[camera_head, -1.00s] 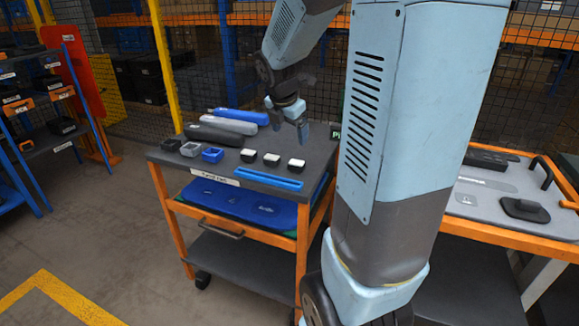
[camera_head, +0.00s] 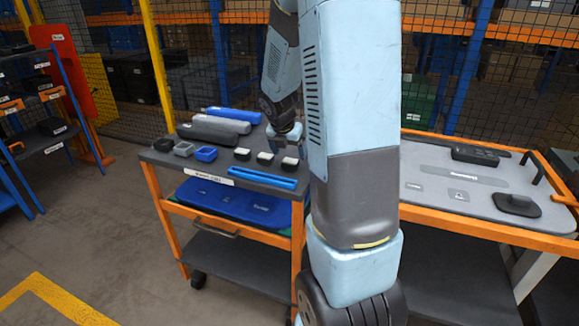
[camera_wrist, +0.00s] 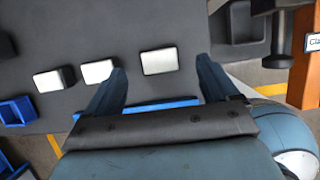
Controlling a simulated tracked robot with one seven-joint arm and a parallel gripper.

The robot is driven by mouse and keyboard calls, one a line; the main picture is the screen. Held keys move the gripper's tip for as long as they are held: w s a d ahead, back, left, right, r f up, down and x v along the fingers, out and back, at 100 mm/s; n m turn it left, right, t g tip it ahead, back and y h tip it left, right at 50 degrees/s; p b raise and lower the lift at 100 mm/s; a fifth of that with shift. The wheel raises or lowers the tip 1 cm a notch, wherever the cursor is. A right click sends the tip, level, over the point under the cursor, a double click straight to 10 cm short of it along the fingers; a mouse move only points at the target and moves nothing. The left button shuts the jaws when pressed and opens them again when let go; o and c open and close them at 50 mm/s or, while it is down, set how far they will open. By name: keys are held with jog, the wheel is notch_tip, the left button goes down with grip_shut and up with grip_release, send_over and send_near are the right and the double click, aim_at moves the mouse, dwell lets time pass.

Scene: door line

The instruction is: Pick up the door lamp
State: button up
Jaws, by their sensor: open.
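Three small black blocks with white tops, which look like the door lamps, stand in a row on the grey cart top. In the head view they are the left lamp (camera_head: 242,154), the middle lamp (camera_head: 265,158) and the right lamp (camera_head: 290,164). In the wrist view, one white-topped lamp (camera_wrist: 158,62) lies between and slightly beyond the fingertips of my open gripper (camera_wrist: 160,68). In the head view my gripper (camera_head: 288,142) is partly hidden by my arm, just behind the right lamp. It holds nothing.
A blue strip (camera_head: 262,178) lies along the cart's front edge. Blue and grey rolls (camera_head: 222,124) lie at the back, and small open boxes (camera_head: 205,154) at the left. A second orange-framed cart (camera_head: 440,168) stands at the right.

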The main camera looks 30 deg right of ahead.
aim_at(290, 160)
jog(key=shift+x, duration=2.7)
jog(key=shift+s+a, duration=0.1)
jog(key=shift+a, duration=0.05)
jog(key=c, duration=1)
